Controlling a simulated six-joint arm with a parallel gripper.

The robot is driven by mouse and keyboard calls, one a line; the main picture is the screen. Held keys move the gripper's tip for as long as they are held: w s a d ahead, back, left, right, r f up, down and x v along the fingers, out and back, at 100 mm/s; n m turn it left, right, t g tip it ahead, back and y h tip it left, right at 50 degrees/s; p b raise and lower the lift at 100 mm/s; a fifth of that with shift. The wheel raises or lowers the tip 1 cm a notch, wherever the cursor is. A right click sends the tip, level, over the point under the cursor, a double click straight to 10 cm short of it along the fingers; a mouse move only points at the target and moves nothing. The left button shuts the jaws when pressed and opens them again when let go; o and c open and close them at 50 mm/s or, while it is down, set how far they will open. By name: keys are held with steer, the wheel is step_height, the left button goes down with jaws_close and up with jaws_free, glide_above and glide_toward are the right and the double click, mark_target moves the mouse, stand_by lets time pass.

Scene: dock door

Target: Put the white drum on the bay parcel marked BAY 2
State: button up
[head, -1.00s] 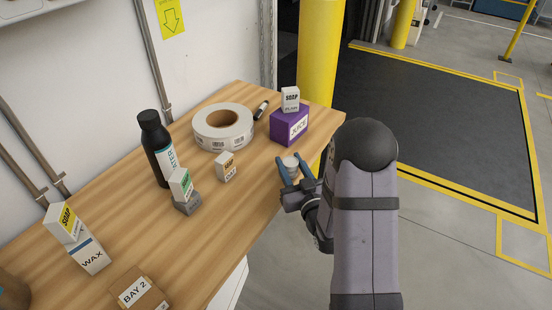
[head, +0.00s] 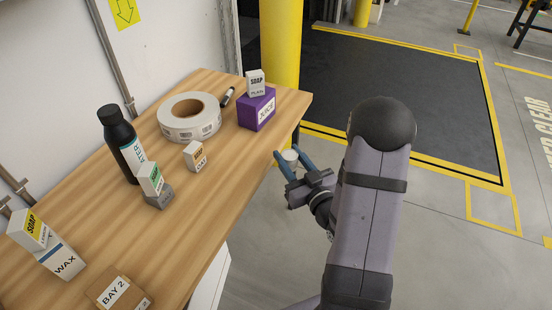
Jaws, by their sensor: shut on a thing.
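My gripper (head: 292,155) is shut on the white drum (head: 290,157), a small pale cylinder between its two blue fingers. It holds the drum off the table's right edge, and the floor shows behind it. The bay parcel marked BAY 2 (head: 97,291) is a brown box with a white label on the tabletop at the bottom left. The picture's lower edge cuts it off. The drum and parcel are well apart.
On the wooden table (head: 190,230) stand a WAX box (head: 65,262) with a SOAP box on it, a black bottle (head: 115,135), a small box on a grey block (head: 158,200), a SOAP box (head: 195,156), a label roll (head: 165,125), a marker and a purple JUICE box (head: 254,112) carrying another SOAP box. The table's right front is clear.

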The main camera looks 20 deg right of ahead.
steer(key=shift+a, duration=0.1)
steer(key=a+r+n+y+p, duration=0.1)
steer(key=a+r+y, duration=0.1)
steer(key=a, duration=0.3)
steer(key=w+a+r+n+g+y+p, duration=0.1)
steer(key=a+y, duration=0.1)
steer(key=a, duration=0.4)
steer(key=a+r+n+y, duration=0.2)
steer(key=a, duration=0.3)
steer(key=shift+w+a+r+g+p, duration=0.2)
steer(key=shift+r+g+p, duration=0.15)
steer(key=shift+g+p, duration=0.05)
steer(key=s+a+r+n+g+y+p, duration=0.1)
steer(key=s+a+r+n+g+y, duration=0.2)
steer(key=a, duration=0.5)
steer(key=s+a+r+n+g+y+p, duration=0.1)
steer(key=a+r+n+y, duration=0.2)
steer(key=a, duration=0.5)
step_height(320, 180, up, 4)
steer(key=n+g+y+p, duration=0.1)
steer(key=n+g+y, duration=0.3)
steer(key=n+g, duration=1.05)
glide_above(113, 293)
steer(key=m+g, duration=0.3)
steer(key=m, duration=0.1)
steer(key=shift+f+b, duration=0.6)
steer(key=shift+f, duration=4.2)
